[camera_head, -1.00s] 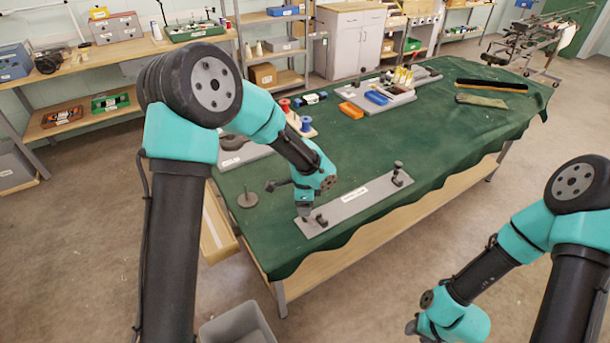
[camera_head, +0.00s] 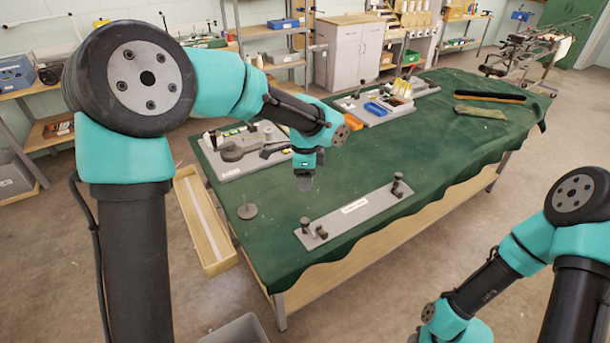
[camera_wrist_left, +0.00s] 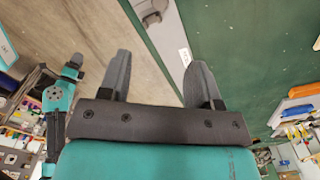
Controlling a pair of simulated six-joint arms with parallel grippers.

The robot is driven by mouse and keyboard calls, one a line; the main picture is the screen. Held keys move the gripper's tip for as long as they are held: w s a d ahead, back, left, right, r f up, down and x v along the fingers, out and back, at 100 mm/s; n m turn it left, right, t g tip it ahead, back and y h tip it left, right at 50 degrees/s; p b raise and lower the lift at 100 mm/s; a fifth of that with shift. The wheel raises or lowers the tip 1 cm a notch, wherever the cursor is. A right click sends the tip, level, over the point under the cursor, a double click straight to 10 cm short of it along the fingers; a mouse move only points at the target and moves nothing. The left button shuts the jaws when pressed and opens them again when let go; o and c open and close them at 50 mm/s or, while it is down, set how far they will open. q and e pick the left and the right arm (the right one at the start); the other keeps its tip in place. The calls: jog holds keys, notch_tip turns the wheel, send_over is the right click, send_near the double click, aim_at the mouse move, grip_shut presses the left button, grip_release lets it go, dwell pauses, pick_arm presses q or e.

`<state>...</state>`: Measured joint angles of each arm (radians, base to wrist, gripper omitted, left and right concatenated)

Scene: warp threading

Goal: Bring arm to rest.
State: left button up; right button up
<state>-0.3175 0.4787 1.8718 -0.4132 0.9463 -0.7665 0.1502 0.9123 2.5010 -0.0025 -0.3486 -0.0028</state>
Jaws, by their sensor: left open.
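My left gripper (camera_head: 304,182) is above the green-covered table (camera_head: 365,165) in the head view, behind the grey plate's left end and apart from it. In the left wrist view its two fingers (camera_wrist_left: 150,78) stand wide apart with nothing between them. The grey plate (camera_head: 353,210) lies near the table's front edge, with a white label and small dark posts at both ends. My right arm (camera_head: 500,265) is at the lower right, off the table; its fingertips are not clearly shown.
A grey board with a dark tool (camera_head: 235,150) lies at the table's left. A tray with blue and yellow items (camera_head: 388,104) is at the back. A wooden box (camera_head: 207,225) is beside the table.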

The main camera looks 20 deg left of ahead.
aim_at(305, 221)
pick_arm(q)
jog(key=shift+f, duration=0.1)
dwell(0.3)
notch_tip(305, 221, down, 16)
jog(key=shift+r, duration=0.2)
dwell(0.5)
jog(key=shift+f, duration=1)
jog(key=shift+r+n, duration=0.2)
jog(key=shift+n, duration=0.2)
jog(key=n, duration=0.3)
jog(key=shift+n, duration=2.8)
jog(key=shift+m, duration=0.3)
